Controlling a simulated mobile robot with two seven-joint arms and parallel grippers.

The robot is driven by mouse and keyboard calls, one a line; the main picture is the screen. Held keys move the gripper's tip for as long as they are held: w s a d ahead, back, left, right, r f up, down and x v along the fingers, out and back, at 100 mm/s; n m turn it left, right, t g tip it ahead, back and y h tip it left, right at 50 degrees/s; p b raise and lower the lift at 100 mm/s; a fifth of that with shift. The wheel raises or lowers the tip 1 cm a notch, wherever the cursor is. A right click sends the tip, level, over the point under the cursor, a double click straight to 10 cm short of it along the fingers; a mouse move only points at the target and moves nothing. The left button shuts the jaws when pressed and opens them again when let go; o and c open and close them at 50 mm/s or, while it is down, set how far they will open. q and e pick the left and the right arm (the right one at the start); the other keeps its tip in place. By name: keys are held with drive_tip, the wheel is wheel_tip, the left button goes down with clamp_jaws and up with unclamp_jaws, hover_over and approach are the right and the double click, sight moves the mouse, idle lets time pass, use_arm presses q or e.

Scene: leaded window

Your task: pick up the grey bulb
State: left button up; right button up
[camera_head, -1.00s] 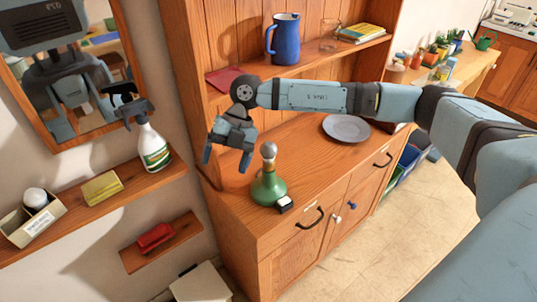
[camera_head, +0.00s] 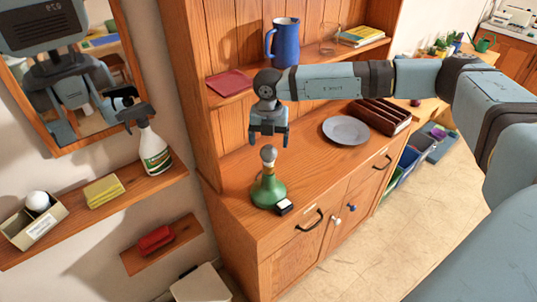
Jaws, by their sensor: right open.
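The grey bulb (camera_head: 268,154) sits upright on top of a green flask-shaped base (camera_head: 268,190), which stands on the wooden counter of the cupboard. My right gripper (camera_head: 269,140) is open and points down. Its fingers are just above the bulb in the picture, and nothing is between them. I cannot tell exactly how far apart they are in depth. My left gripper does not show.
A small black and white box (camera_head: 284,207) lies against the green base. A grey plate (camera_head: 346,130) and a brown divided tray (camera_head: 380,117) are on the counter to the right. A blue jug (camera_head: 283,43) stands on the shelf above. A spray bottle (camera_head: 153,150) is on the left wall shelf.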

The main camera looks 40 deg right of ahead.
sight(269, 146)
drive_tip(key=shift+f, duration=0.3)
wheel_tip(269, 146, down, 4)
drive_tip(key=shift+w+r+p, duration=0.15)
drive_tip(key=shift+p, duration=0.7)
drive_tip(key=shift+f, duration=0.45)
drive_tip(key=shift+c, duration=0.2)
drive_tip(key=c, duration=1)
